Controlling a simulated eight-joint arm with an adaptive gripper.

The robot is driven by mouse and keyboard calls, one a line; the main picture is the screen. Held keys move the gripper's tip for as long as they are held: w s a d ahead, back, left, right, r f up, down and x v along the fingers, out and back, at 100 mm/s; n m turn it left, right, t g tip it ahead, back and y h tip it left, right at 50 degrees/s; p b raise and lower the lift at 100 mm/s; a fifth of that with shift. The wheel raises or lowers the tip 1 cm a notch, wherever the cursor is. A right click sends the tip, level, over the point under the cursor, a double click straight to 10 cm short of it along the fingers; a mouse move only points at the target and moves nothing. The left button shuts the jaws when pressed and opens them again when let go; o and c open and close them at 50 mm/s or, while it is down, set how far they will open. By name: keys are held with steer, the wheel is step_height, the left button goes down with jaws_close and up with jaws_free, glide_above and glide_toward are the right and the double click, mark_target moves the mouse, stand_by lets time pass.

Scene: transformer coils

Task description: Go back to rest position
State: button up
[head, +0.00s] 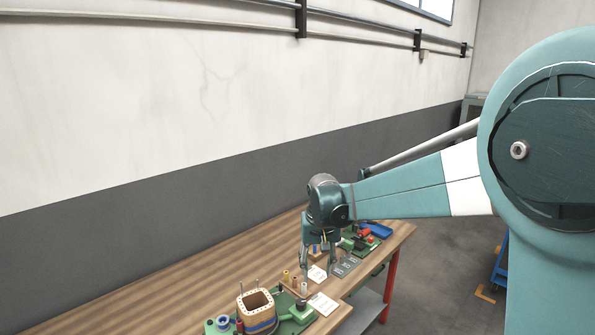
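My gripper (318,266) hangs from the end of my teal arm, pointing down over the wooden workbench (190,278). Its two fingers look spread apart, with small parts showing behind and between them. I see nothing clearly held. The fingertips are close above the bench in this view; whether they touch anything cannot be told. A square brown coil former (256,309) with a blue band stands to the lower left of my gripper.
Small brass and copper cylinders (296,282) stand near the fingers. White cards (323,304), a grey plate (346,266), a blue tray (379,231) and a green fixture (300,313) are on the bench. A wall runs along the back. The bench's left part is bare.

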steer(key=s+d+r+t, duration=0.1)
steer(key=s+d+r, duration=0.35)
steer(key=s, duration=0.45)
steer(key=s+d+r+t, duration=0.2)
steer(key=s+d+r, duration=0.25)
steer(key=s, duration=0.35)
steer(key=s+d+f+t, duration=0.1)
steer(key=s+d, duration=0.2)
steer(key=s, duration=0.6)
steer(key=s+d+f+t, duration=0.2)
steer(key=s+d, duration=0.1)
steer(key=s, duration=0.6)
steer(key=shift+s+d+f+m+b, duration=0.2)
steer(key=shift+d+f+m+b, duration=0.1)
steer(key=shift+d+m, duration=0.1)
steer(key=shift+r, duration=0.1)
